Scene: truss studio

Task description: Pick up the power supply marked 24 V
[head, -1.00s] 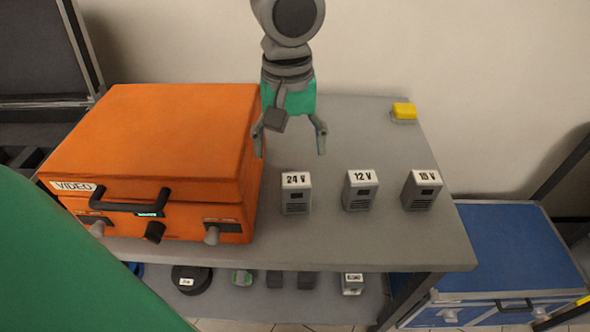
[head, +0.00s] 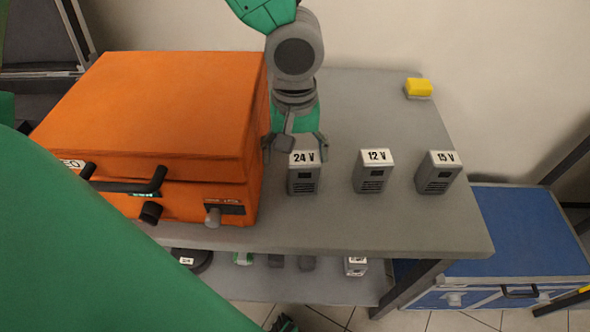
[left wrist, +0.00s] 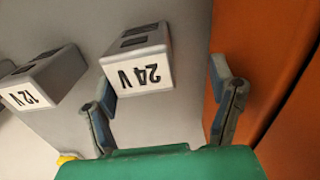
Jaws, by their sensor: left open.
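The power supply marked 24 V (head: 303,172) is a small grey block with a white label on top, standing upright on the grey shelf beside the orange case. My left gripper (head: 295,146) is open and empty just behind and above it. In the left wrist view the 24 V supply (left wrist: 138,62) lies just ahead of the spread fingers of my left gripper (left wrist: 165,110), nearer the left finger. I cannot tell whether a finger touches it.
The 12 V supply (head: 373,171) and 15 V supply (head: 437,172) stand to the right. The orange case (head: 160,110) is close on the left. A yellow-topped block (head: 418,88) sits at the back right. A lower shelf (head: 310,288) holds small items. A blue case (head: 510,235) stands at right.

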